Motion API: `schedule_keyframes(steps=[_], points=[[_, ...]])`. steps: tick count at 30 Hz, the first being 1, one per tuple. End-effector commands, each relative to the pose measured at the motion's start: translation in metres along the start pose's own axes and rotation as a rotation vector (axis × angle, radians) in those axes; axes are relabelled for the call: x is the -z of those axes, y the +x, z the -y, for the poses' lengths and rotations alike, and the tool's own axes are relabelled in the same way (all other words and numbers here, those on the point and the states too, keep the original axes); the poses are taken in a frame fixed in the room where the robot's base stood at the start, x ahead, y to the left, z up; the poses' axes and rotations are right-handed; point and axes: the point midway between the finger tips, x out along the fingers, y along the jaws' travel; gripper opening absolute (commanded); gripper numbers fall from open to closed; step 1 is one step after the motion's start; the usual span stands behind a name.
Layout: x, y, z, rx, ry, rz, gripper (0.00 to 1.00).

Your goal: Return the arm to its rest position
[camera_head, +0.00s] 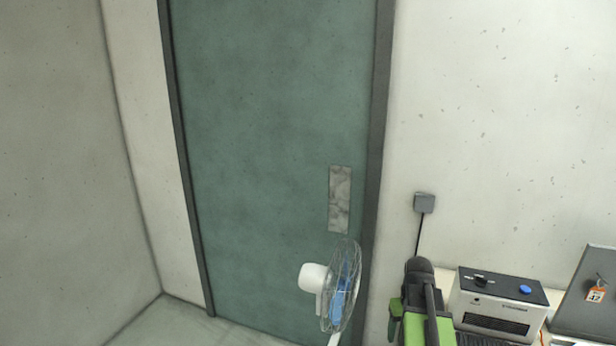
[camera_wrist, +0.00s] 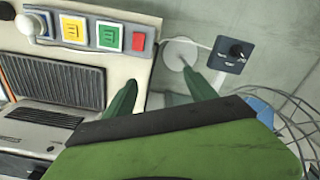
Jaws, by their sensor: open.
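My gripper (camera_wrist: 158,77) shows in the wrist view with its two dark green fingers spread apart. Nothing is held between them. The fingers point towards a pale machine panel and a white round base, with bare pale surface seen in the gap. Part of my green and black arm (camera_head: 424,310) shows at the bottom of the head view, right of the fan. The fingertips cannot be made out in the head view.
A fan (camera_head: 343,290) stands left of my arm, before a green door (camera_head: 265,150). A white box with a black top (camera_head: 497,303) and a dark panel (camera_head: 590,295) lie to the right. The wrist view shows a buttoned machine (camera_wrist: 70,55) and a dark knob box (camera_wrist: 231,55).

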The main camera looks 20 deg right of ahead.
Motion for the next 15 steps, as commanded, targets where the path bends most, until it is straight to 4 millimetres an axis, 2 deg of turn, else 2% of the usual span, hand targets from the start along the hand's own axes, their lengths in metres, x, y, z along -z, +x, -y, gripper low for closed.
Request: schedule_keyframes(steps=[1,2,3,6,9,12,13,15], points=[[0.006,0.017,0.047,0.001,-0.072,0.001,0.65],[0.009,0.022,0.072,0.002,-0.110,0.002,0.65],[0.010,0.028,0.106,0.002,-0.159,0.002,0.65],[0.004,0.042,0.186,0.004,-0.263,0.004,0.65],[-0.011,0.052,0.249,0.004,-0.333,0.007,0.65],[-0.029,0.058,0.290,0.004,-0.360,0.010,0.65],[-0.035,0.059,0.298,0.004,-0.353,0.011,0.65],[-0.043,0.055,0.293,0.002,-0.269,0.014,0.65]])
